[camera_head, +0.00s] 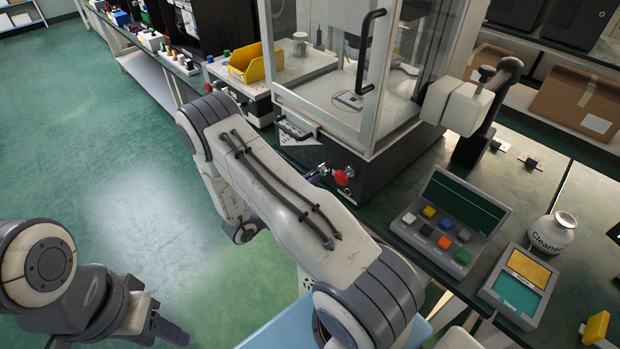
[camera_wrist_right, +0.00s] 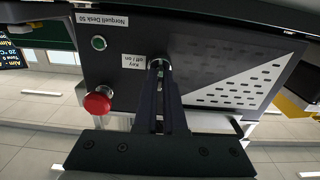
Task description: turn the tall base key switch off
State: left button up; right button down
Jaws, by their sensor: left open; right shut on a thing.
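The tall black base (camera_head: 385,165) carries a glass-walled cabinet in the head view. In the right wrist view, its panel (camera_wrist_right: 190,60) has a key switch (camera_wrist_right: 158,64) beside a white "Key off / on" label (camera_wrist_right: 133,72). My right gripper (camera_wrist_right: 160,85) is shut on the key, its fingers hiding most of it. Which way the key points cannot be told. In the head view my right arm hides most of that gripper (camera_head: 318,174). My left gripper (camera_head: 168,332) is open and empty at the lower left, over the floor, away from the base.
A red mushroom button (camera_wrist_right: 97,102) sits close to the fingers, with a green button (camera_wrist_right: 99,43) on the same panel. In the head view, a keypad console (camera_head: 450,215), a "Done" panel (camera_head: 520,285) and a cleaner bottle (camera_head: 552,233) stand right of the base. A yellow bin (camera_head: 247,64) stands left.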

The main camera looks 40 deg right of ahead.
jog(key=c, duration=1)
grip_release()
jog(key=shift+a, duration=0.1)
jog(key=a+b, duration=0.1)
jog(key=a, duration=0.9)
jog(key=shift+s+a+b, duration=0.15)
jog(key=shift+s+b, duration=0.2)
jog(key=shift+s, duration=0.1)
